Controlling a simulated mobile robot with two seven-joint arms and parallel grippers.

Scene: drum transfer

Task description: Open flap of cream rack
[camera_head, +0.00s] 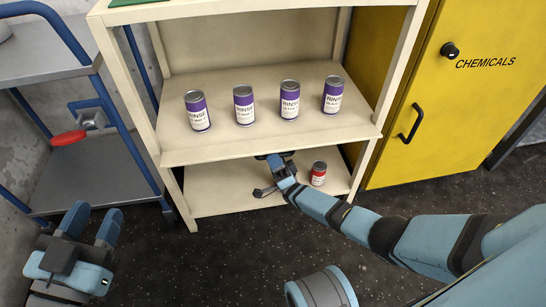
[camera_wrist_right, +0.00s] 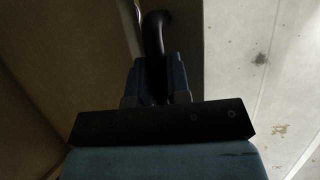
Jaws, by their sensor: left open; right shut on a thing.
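The cream rack (camera_head: 255,147) stands at the centre of the head view. Its lower compartment is uncovered at the front, and a red can (camera_head: 318,174) shows inside. I cannot make out the flap as a separate panel in the head view. My right gripper (camera_head: 268,173) is at the front of that compartment, just below the middle shelf's edge. In the right wrist view, its blue fingers (camera_wrist_right: 157,78) are shut on a black curved handle (camera_wrist_right: 156,32) beside a pale panel. My left gripper (camera_head: 92,222) is open and empty at the lower left, away from the rack.
Several purple-labelled rinse cans (camera_head: 244,105) stand on the middle shelf. A blue-framed cart (camera_head: 90,165) with a red-handled part (camera_head: 68,138) stands at left. A yellow chemicals cabinet (camera_head: 440,110) stands at right.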

